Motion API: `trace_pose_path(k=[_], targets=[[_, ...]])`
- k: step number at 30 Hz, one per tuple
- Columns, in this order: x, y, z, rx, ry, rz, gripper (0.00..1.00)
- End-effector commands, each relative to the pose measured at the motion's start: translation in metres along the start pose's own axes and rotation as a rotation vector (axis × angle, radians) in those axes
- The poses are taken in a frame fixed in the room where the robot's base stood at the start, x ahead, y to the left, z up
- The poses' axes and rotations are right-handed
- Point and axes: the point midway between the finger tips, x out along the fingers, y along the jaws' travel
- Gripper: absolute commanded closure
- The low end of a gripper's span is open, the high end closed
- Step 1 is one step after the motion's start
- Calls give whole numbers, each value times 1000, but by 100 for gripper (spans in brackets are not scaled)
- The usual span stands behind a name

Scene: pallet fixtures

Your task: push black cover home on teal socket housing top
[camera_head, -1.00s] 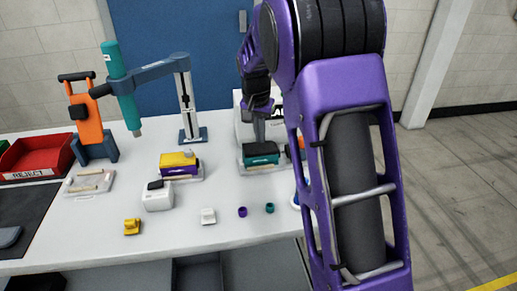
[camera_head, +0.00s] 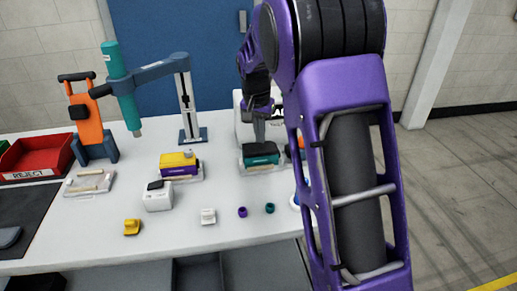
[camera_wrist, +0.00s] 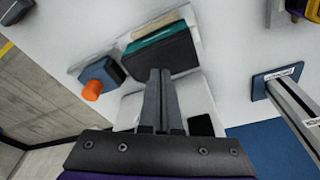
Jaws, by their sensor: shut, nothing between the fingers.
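The teal socket housing (camera_head: 262,160) sits on a pale fixture plate (camera_head: 268,169) at the right of the table. The black cover (camera_head: 261,148) lies on its top; I cannot tell whether it is fully flush. In the wrist view, the black cover (camera_wrist: 167,56) and a strip of the teal housing (camera_wrist: 152,37) show beyond my fingertips. My gripper (camera_wrist: 160,74) is shut and empty, with its tips at the cover's near edge in that view. In the head view, my gripper (camera_head: 259,139) is above or touching the cover; contact is unclear.
A blue block with an orange knob (camera_wrist: 98,80) stands close beside the housing. A white box (camera_head: 241,125) is behind it. A yellow-topped purple housing (camera_head: 179,166) stands to the left. Small purple (camera_head: 242,212) and teal (camera_head: 270,208) rings lie in front.

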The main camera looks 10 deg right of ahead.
Motion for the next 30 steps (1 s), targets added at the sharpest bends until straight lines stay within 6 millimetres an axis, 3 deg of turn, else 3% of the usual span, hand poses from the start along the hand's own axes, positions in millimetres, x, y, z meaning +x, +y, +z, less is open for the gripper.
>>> trace_pose_path(k=[15, 30], targets=[[1, 0, 0, 0, 0, 0, 100], [15, 0, 3, 0, 0, 0, 100]])
